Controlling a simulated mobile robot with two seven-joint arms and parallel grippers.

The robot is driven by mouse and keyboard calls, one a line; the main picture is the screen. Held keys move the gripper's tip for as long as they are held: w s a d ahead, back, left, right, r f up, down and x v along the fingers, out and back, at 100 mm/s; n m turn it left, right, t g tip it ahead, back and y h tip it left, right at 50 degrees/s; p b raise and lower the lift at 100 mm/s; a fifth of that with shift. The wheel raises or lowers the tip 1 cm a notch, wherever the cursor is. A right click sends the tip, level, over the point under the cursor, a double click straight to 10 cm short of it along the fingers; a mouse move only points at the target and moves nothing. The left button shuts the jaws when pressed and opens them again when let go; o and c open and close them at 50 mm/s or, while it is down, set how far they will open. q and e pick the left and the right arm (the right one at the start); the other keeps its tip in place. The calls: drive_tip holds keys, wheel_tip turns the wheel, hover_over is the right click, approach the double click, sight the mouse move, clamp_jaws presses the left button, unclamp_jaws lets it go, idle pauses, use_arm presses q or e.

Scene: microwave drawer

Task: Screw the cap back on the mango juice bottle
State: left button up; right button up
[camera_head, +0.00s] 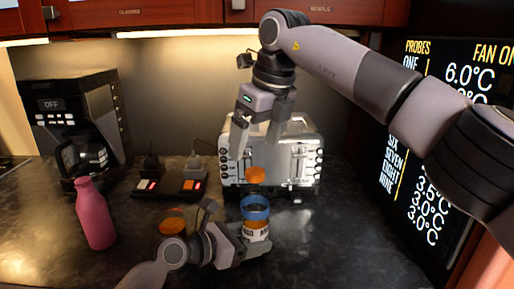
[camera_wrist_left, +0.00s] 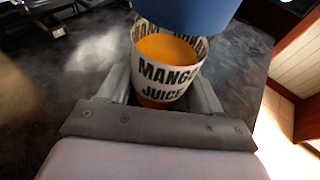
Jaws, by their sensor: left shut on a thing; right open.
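My right gripper (camera_head: 257,142) points down above the bottle, open and empty.
A silver toaster (camera_head: 297,160) stands behind the bottle. A pink bottle (camera_head: 94,214) and a coffee maker (camera_head: 75,120) stand at left. A switch panel (camera_head: 170,184) lies behind my left arm, near another orange round thing (camera_head: 173,226). The counter at right is clear.

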drive_tip(key=shift+r, duration=0.2)
use_arm(q)
drive_tip(key=o, duration=0.9)
drive_tip(key=shift+a, duration=0.1)
drive_tip(key=v, duration=1.2)
drive_tip(key=shift+r, duration=0.1)
